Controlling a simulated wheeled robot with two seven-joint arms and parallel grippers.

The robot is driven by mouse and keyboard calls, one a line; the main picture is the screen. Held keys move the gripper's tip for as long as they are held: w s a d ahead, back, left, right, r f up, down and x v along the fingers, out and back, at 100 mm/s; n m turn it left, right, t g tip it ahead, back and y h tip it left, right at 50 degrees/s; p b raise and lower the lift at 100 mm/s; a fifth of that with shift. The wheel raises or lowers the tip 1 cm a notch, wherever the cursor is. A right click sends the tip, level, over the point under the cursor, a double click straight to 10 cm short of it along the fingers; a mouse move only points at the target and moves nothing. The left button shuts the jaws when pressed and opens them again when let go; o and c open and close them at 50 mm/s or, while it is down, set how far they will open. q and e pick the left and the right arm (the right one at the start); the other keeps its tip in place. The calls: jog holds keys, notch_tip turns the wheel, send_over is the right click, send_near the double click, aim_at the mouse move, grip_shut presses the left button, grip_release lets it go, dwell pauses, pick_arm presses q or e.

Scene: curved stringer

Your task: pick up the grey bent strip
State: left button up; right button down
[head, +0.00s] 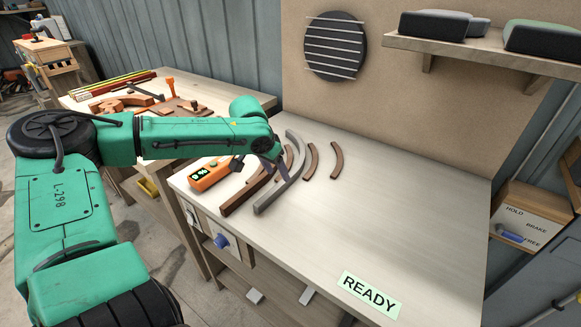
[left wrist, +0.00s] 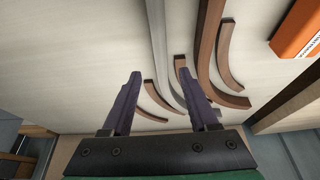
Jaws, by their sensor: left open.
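The grey bent strip (head: 285,188) lies on the pale workbench among brown bent strips. In the left wrist view the grey strip (left wrist: 160,40) runs from the top edge down between my finger tips, and its lower part passes behind the right finger. My left gripper (left wrist: 159,76) is open, with two purple fingers apart and nothing held between them. In the head view my left gripper (head: 279,168) hangs over the middle of the strip, partly hidden by my arm. I cannot tell how far the fingertips are above the bench. My right gripper does not show.
A longer brown strip (head: 240,196) lies close on the left of the grey one. Short brown strips (head: 338,161) lie to the right. An orange device (head: 208,174) sits at the bench's left edge. The bench's right half is clear except for a READY label (head: 370,294).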

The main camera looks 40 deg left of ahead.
aim_at(281, 182)
pick_arm(q)
jog(key=shift+x, duration=0.95)
jog(key=x, duration=0.4)
jog(key=shift+a, duration=0.1)
jog(key=shift+r, duration=0.1)
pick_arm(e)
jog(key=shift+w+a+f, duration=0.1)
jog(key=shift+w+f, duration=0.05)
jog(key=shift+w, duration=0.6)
pick_arm(q)
jog(key=shift+s, duration=0.1)
jog(key=shift+f+b, duration=0.25)
jog(key=shift+b, duration=0.15)
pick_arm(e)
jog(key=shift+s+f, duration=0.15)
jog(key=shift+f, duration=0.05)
pick_arm(q)
jog(key=shift+r, duration=0.1)
grip_shut()
